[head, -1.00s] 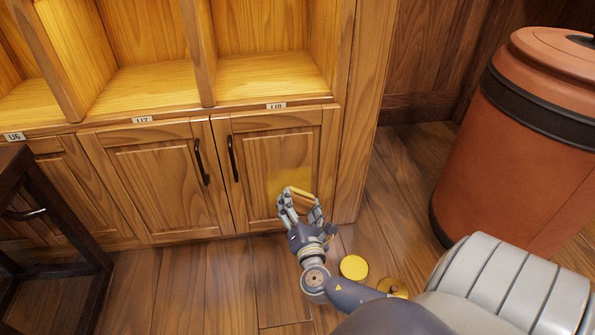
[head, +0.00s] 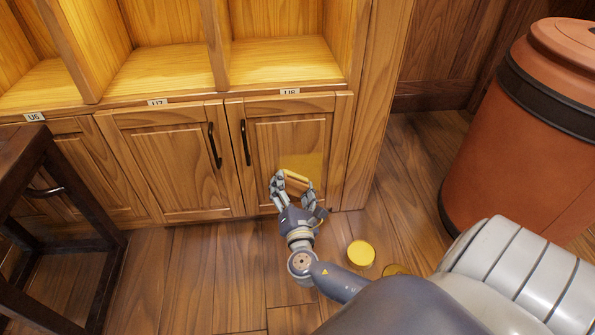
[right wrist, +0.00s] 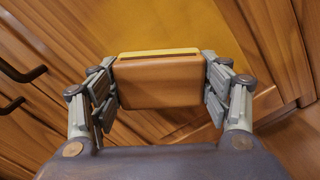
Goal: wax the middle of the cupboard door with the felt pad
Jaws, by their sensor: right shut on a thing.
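The felt pad (head: 297,177), a brown wooden block with a yellow felt face, is held in my right gripper (head: 295,184). In the right wrist view the pad (right wrist: 160,84) sits between the fingers of the gripper (right wrist: 162,88), its yellow side toward the door. The cupboard door (head: 287,131) under label U8 is closed, with a black handle at its left. A yellowish patch (head: 315,160) shows on its lower panel, behind and right of the pad. I cannot tell whether the felt touches the wood. My left gripper is out of view.
A round yellow tin or disc (head: 360,254) lies on the floor right of my forearm, with another yellow round thing (head: 396,269) partly hidden behind my arm. A large orange-brown canister (head: 525,130) stands at right. A dark wooden stand (head: 60,225) is at left.

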